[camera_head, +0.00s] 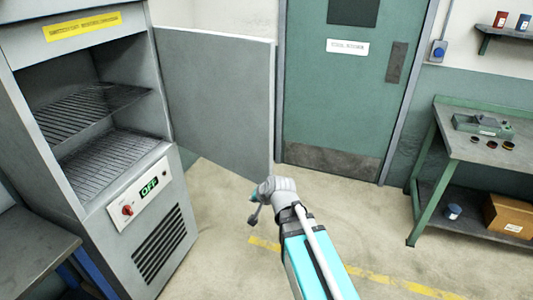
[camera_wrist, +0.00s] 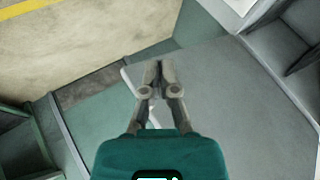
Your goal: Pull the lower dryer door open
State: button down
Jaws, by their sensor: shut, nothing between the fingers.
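The dryer (camera_head: 165,215) stands at the left of the head view, with its compartment uncovered. Its grey door (camera_head: 220,95) is swung wide open to the right, inner face in view. My gripper (camera_head: 254,213) is beside the lower free corner of the door. In the wrist view my gripper (camera_wrist: 158,66) is shut and empty, over the edge of the grey door panel (camera_wrist: 245,95). A pale bar, perhaps the handle, (camera_wrist: 127,80) shows just left of the fingers, partly hidden. I cannot tell whether the fingers touch the door.
Wire racks (camera_head: 105,155) are inside the dryer, above a panel reading OFF (camera_head: 149,186). A closed green room door (camera_head: 345,100) is behind. A green workbench (camera_head: 490,150) stands right, and a grey table (camera_head: 30,250) at lower left. The floor between is clear.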

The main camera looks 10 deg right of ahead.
aim_at(267, 149)
jog(key=w+a+r+m+t+h+b, duration=0.5)
jog(key=w+r+m+t, duration=0.7)
jog(key=m, duration=0.9)
jog(key=s+d+f+m+g+h+b, duration=0.1)
jog(key=s+f+m+g+h, duration=0.1)
jog(key=m+h, duration=0.3)
jog(key=s+d+f+m+g+h, duration=0.1)
jog(key=m+h, duration=0.5)
jog(key=m, duration=0.7)
notch_tip(267, 149, down, 2)
jog(key=s+g, duration=0.1)
jog(key=g, duration=0.1)
jog(key=shift+s+d+m+g+b, duration=0.2)
jog(key=shift+s+m+g+b, duration=0.1)
jog(key=shift+b, duration=0.1)
jog(key=shift+w+d+f, duration=0.1)
jog(key=shift+w, duration=0.1)
jog(key=x, duration=1.3)
jog(key=shift+w+d, duration=0.25)
